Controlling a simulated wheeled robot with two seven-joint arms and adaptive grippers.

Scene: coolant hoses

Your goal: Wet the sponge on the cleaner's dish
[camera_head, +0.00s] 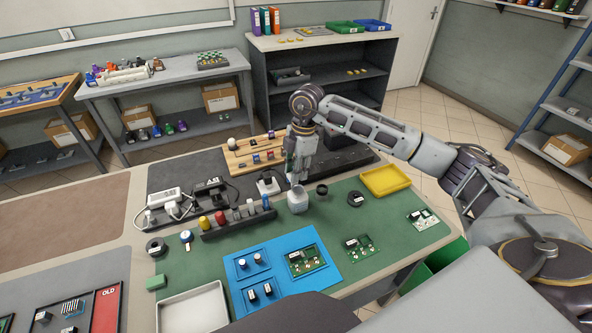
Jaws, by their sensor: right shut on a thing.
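My right gripper (296,181) points down over the green mat and is shut on a pale, whitish jar (297,201). The jar looks upright; whether its base touches the mat is hard to tell. A small dark cup (321,189) stands just right of it. A small pale-and-dark item (268,184) is left of the gripper; I cannot tell whether it is the cleaner's dish. My left gripper is out of view.
A rack of coloured items (236,220) stands left of the jar. A blue tray (276,275) with parts lies in front. A yellow tray (386,180), a dark spool (356,198) and green boards (362,247) are to the right. A power strip (172,212) lies at left.

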